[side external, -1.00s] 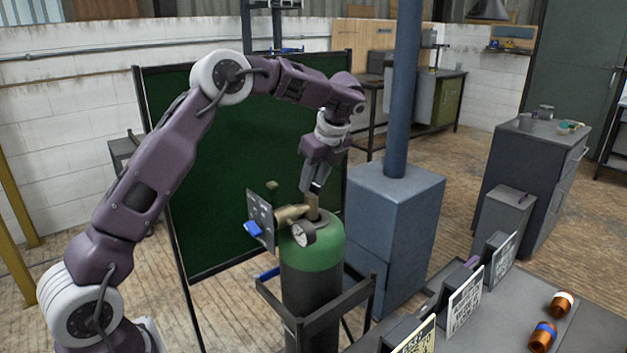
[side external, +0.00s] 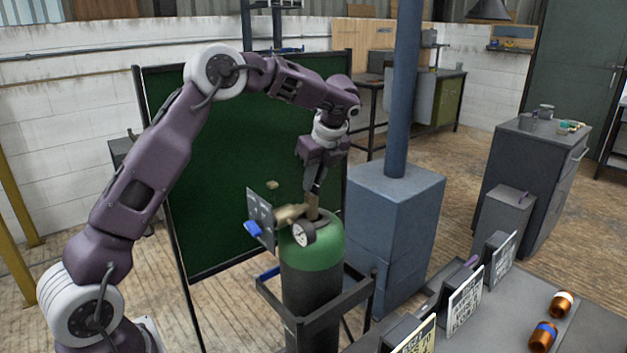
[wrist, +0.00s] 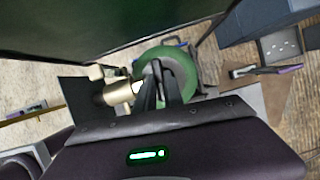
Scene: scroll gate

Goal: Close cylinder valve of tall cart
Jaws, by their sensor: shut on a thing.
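The gas cylinder (side external: 318,250), with a green shoulder and dark body, stands upright in a dark cart frame (side external: 335,313). Its brass valve (side external: 312,207) is on top, with a round gauge (side external: 303,233), a dark plate (side external: 261,218) and a blue knob (side external: 253,229) to the left. My gripper (side external: 313,192) points down at the valve top, its fingers shut on it. In the wrist view the fingers (wrist: 162,95) lie over the green shoulder (wrist: 180,68), beside the brass fitting (wrist: 118,93). The fingers hide the part they grip.
A green screen (side external: 230,150) stands close behind the cylinder. A blue-grey box with a column (side external: 395,220) stands close to the right. A grey bench (side external: 585,325) at the front right holds tags and orange-brown cylindrical pieces (side external: 543,336).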

